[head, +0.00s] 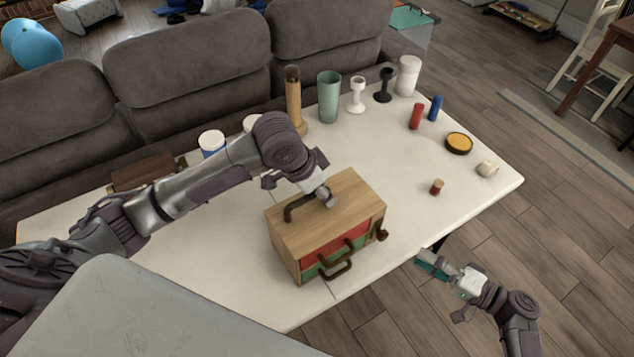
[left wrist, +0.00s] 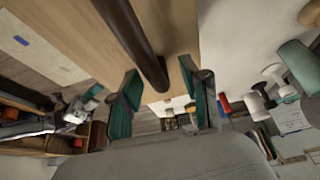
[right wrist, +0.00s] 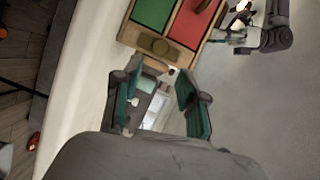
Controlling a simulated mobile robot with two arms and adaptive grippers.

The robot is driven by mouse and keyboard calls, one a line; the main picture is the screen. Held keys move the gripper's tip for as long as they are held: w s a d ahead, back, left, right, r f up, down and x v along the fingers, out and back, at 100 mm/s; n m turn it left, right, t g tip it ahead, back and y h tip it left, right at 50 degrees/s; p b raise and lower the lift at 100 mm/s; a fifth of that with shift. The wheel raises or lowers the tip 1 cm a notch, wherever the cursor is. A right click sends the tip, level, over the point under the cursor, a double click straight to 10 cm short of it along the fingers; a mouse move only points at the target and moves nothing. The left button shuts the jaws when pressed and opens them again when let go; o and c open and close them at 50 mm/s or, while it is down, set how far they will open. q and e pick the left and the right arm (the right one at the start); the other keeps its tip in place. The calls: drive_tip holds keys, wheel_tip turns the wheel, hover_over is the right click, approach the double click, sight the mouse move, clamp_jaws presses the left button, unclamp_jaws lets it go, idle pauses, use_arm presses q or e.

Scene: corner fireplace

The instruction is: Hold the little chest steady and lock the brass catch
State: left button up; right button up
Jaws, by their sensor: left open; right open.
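The little chest (head: 345,198) is a light wooden box on the white table, with red (head: 322,252) and green (head: 312,274) fronts and dark handles. A dark fitting (head: 380,233), apparently the catch, sits at its right side; its setting is not clear. My left gripper (head: 328,197) is open over the chest's top beside the top handle (head: 300,205). In the left wrist view, my left fingers (left wrist: 160,92) stand apart near that handle (left wrist: 135,45); contact cannot be told. My right gripper (head: 440,266) is open and empty, right of the chest beyond the table edge. The chest (right wrist: 160,42) shows ahead of it in the right wrist view.
A wooden bottle (head: 293,98), green cup (head: 328,97) and white canister (head: 408,76) stand along the back. Red (head: 416,116) and blue (head: 435,108) cylinders, a yellow-topped disc (head: 459,142) and a small cork-like piece (head: 437,187) are on the right. A grey sofa (head: 190,62) borders the table.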

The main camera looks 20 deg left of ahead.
use_arm(q)
clamp_jaws()
idle(0.3)
use_arm(e)
drive_tip(key=shift+o, duration=0.3)
